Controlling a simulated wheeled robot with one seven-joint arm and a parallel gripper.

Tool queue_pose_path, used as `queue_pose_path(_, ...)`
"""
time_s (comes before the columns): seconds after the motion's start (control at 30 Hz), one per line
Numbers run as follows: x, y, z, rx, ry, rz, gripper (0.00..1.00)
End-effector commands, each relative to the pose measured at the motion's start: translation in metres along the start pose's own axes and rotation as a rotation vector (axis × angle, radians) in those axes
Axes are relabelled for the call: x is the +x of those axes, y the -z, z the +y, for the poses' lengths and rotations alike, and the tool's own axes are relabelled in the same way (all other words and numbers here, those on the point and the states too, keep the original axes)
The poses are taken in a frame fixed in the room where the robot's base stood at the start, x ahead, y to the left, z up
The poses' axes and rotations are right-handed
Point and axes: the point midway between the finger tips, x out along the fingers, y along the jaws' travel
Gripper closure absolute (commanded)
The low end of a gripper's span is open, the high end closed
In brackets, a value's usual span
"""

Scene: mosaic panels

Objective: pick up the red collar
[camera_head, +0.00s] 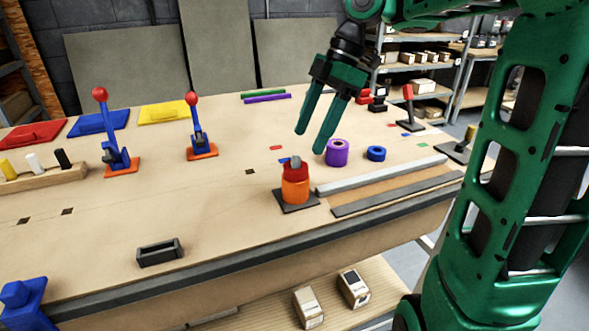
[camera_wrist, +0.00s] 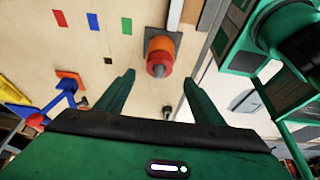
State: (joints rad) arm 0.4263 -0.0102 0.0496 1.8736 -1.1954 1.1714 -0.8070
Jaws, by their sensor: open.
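The red collar (camera_head: 295,172) sits on top of an orange collar (camera_head: 295,190), around a grey peg that stands on a dark square base (camera_head: 282,207) near the table's front edge. In the wrist view the red collar (camera_wrist: 157,70) shows ahead, between the lines of the two fingers, with the orange collar (camera_wrist: 162,44) behind it. My gripper (camera_head: 309,142) is open and empty, above and apart from the red collar in the head view. In the wrist view its fingertips (camera_wrist: 158,76) are spread wider than the collar. Nothing hides the collar's visible side.
A purple ring (camera_head: 336,153) and a blue ring (camera_head: 376,153) lie to the right. A long grey bar (camera_head: 380,175) lies right of the base. Toggle levers with red knobs (camera_head: 192,99) stand to the left. A small black tray (camera_head: 160,252) is at the front. The table between is mostly clear.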

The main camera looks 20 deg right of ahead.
Motion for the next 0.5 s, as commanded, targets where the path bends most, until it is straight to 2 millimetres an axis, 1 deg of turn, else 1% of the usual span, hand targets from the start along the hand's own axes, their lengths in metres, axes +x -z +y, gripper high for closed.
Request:
queue_pose_path(0.03, 0.007, 0.002, -0.001, -0.002, 0.002, 0.001, 0.38)
queue_pose_path(0.1, 0.014, 0.003, 0.0, -0.004, 0.003, 0.002, 0.38)
queue_pose_path(0.37, 0.027, 0.004, 0.0, -0.005, 0.003, -0.001, 0.38)
queue_pose_path(0.5, 0.043, 0.004, 0.001, -0.004, 0.005, -0.001, 0.38)
